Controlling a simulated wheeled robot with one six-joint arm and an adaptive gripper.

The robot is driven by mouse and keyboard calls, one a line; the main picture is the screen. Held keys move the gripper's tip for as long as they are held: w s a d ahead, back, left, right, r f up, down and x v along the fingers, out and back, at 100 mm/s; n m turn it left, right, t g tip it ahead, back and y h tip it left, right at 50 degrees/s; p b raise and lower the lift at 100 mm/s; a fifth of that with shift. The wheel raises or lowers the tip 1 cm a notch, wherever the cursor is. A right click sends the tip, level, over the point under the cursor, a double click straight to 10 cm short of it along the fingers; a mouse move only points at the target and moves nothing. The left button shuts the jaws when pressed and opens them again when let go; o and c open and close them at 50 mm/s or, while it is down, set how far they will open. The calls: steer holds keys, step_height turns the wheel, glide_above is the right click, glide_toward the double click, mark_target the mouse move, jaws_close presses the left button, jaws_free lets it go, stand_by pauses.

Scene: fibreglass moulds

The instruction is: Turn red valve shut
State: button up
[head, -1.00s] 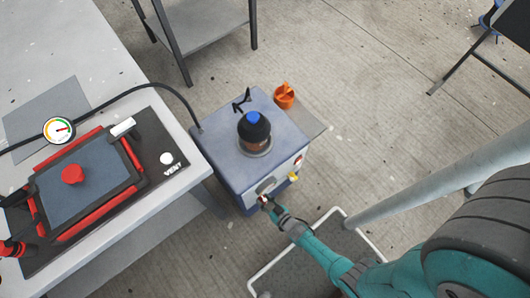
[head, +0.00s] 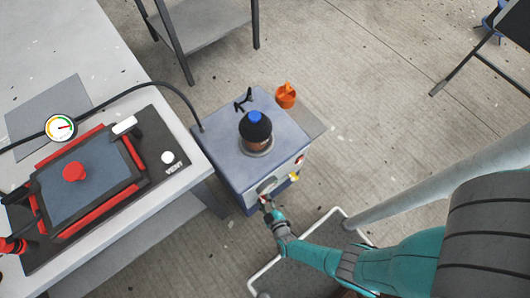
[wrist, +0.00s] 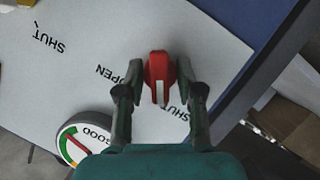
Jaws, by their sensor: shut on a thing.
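The red valve (wrist: 159,68) is a small knob with a white stripe on the front panel (wrist: 218,50) of the blue-grey pump box. My gripper (wrist: 158,82) is shut on the knob, one finger on each side, in the wrist view. The white stripe points down in that view. Printed labels read OPEN to the left of the knob and SHUT just below right of it, partly covered by a finger. In the head view my gripper (head: 264,200) reaches the box's front face, and the knob is too small to make out clearly.
The box (head: 226,153) carries a dark bottle (head: 255,131) with a blue cap. A gauge (wrist: 83,142) sits below left of the valve. An orange cup (head: 286,95) stands behind. The mould table (head: 110,272) is at left, with a hose running to the box.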

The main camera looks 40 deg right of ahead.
steer(key=shift+w+a+n+h, duration=0.15)
steer(key=shift+n+h, duration=0.25)
steer(key=shift+n, duration=0.5)
steer(key=shift+t, duration=0.3)
steer(key=o, duration=1.1)
steer(key=shift+v, duration=3.8)
